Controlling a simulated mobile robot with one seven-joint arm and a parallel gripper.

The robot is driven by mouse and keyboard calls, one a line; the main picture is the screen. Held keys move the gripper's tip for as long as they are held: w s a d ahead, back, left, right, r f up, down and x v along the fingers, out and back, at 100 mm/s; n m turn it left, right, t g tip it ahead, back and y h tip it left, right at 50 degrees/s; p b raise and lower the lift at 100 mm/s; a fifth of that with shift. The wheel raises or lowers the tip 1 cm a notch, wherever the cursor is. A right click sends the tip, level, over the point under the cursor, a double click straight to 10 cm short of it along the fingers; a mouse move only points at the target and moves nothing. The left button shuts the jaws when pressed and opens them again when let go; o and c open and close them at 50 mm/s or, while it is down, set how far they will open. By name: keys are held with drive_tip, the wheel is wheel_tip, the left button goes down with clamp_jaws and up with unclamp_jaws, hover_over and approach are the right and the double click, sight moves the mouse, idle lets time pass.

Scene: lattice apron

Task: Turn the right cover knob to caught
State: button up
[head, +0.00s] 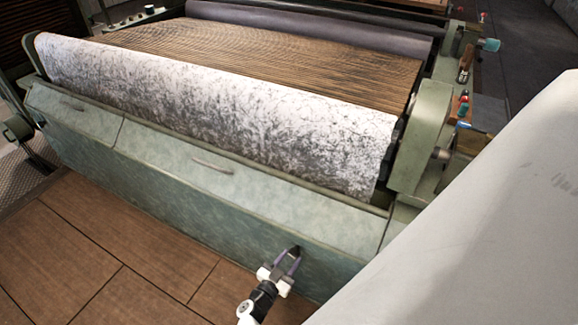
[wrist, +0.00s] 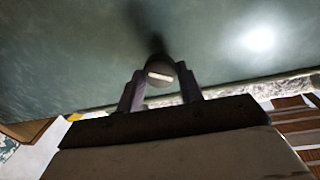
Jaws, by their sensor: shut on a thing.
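The right cover knob (wrist: 160,72) shows in the wrist view as a small dark round knob with a pale bar across its face. It stands on the green front cover panel (head: 190,190) of the machine. My gripper (wrist: 161,88) has one finger on each side of the knob and is shut on it. In the head view my gripper (head: 288,262) is at the lower right part of the front panel. The knob is hidden by the fingers there. The pale bar looks nearly level in the wrist view, tilted slightly. I cannot tell which setting this marks.
A white mottled roll (head: 230,110) lies along the machine above the panel. A handle (head: 212,165) sits on the sloped cover. A large pale surface (head: 480,230) fills the lower right of the head view. Wooden floor (head: 90,240) lies clear at the front left.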

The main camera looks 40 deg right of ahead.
drive_tip(key=m, duration=0.5)
drive_tip(key=m+y+b, duration=0.1)
drive_tip(key=m, duration=0.4)
drive_tip(key=shift+r+m+t, duration=0.1)
drive_tip(key=shift+m+t, duration=0.2)
drive_tip(key=shift+m, duration=0.1)
idle(0.5)
drive_tip(key=o, duration=1)
drive_tip(key=shift+s+a, duration=0.1)
